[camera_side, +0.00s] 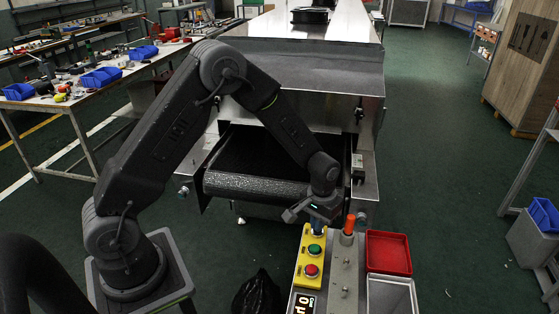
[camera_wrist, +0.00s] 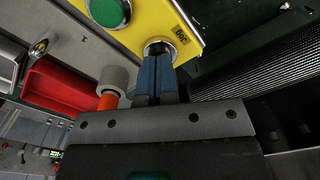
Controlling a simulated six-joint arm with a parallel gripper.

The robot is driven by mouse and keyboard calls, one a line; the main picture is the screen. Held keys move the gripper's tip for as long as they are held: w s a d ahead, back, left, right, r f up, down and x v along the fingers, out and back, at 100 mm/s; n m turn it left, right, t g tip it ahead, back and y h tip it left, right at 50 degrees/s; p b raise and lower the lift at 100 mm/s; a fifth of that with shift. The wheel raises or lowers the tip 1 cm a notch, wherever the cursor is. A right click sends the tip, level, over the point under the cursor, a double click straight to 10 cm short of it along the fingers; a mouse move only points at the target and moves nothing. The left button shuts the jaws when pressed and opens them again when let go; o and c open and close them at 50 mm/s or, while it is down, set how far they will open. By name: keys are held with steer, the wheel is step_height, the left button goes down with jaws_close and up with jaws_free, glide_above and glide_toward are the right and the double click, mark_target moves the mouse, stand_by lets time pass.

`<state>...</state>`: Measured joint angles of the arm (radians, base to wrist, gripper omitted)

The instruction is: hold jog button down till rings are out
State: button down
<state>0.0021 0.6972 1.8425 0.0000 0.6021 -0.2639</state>
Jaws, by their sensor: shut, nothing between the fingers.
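My gripper (camera_side: 318,228) points down over the far end of the yellow button box (camera_side: 302,284). In the wrist view its blue fingers (camera_wrist: 157,68) are shut together with nothing between them. Their tips are at the jog button (camera_wrist: 158,47), inside its metal collar beside the JOG label. The fingers hide most of the button; I cannot tell how far it is pressed. The green button (camera_side: 315,250) and red button (camera_side: 311,270) sit nearer on the box. The dryer's dark belt (camera_side: 258,186) comes out at the mouth. I see no rings on its visible part.
An upright orange-topped post (camera_side: 348,226) stands on the plate right of the box. A red tray (camera_side: 388,250) and a grey tray (camera_side: 390,296) lie further right. The dryer (camera_side: 300,68) fills the back. A black bag (camera_side: 257,294) is on the floor.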

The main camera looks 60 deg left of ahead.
steer(key=shift+f, duration=0.4)
steer(key=shift+s+f, duration=0.15)
stand_by(6.0)
steer(key=shift+r, duration=3.2)
